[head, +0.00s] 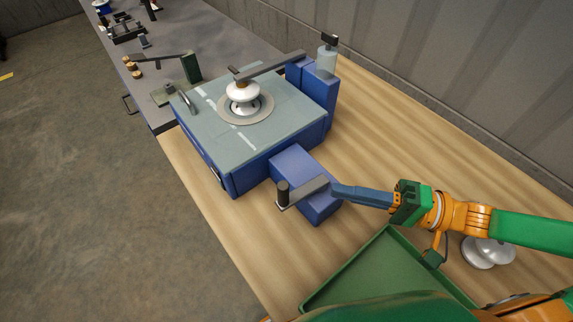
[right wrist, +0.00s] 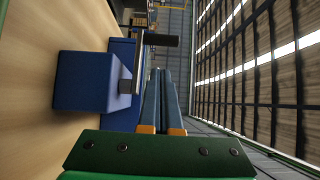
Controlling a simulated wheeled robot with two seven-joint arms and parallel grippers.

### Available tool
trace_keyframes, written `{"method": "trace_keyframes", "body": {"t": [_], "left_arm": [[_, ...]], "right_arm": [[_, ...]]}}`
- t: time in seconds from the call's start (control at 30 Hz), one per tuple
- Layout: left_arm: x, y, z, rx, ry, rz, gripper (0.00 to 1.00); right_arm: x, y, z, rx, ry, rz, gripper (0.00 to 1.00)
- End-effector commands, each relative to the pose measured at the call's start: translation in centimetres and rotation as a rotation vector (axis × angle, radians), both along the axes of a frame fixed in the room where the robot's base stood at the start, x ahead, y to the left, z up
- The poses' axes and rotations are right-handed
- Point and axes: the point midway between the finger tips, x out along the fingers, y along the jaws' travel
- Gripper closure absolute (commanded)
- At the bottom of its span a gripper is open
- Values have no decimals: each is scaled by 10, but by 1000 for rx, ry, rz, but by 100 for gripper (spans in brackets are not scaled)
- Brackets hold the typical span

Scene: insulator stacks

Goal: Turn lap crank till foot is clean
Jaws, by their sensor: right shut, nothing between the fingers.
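The lap machine (head: 190,125) is a blue box with a grey-green top. A white insulator (head: 243,92) stands foot-down on its round lap plate (head: 262,108), under a grey bar. The contact face of the foot is hidden. The lap crank (head: 305,190) is a grey arm with an upright dark handle (head: 283,193), on a low blue housing (head: 300,165). The handle also shows in the right wrist view (right wrist: 161,40). My right gripper (head: 334,189) is shut and empty, its blue fingertips close beside the crank arm's right end; I cannot tell whether they touch. My left gripper is out of view.
A green tray (head: 312,300) lies at the front. Another white insulator (head: 490,252) stands right of it, near my right arm. A grey bench (head: 235,40) with small parts is at the back left. Bare wood (head: 400,130) lies right of the machine.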

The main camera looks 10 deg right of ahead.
Motion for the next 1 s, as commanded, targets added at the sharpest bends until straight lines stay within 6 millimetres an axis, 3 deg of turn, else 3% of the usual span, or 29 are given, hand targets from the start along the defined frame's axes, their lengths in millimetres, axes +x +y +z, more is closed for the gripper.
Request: {"method": "trace_keyframes", "body": {"t": [0.17,0.5,1.0], "left_arm": [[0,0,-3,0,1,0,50],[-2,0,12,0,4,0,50],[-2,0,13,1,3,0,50]], "right_arm": [[10,24,2,9,-8,0,100],[34,81,4,5,-5,0,100],[38,90,0,0,-3,-1,100]]}}
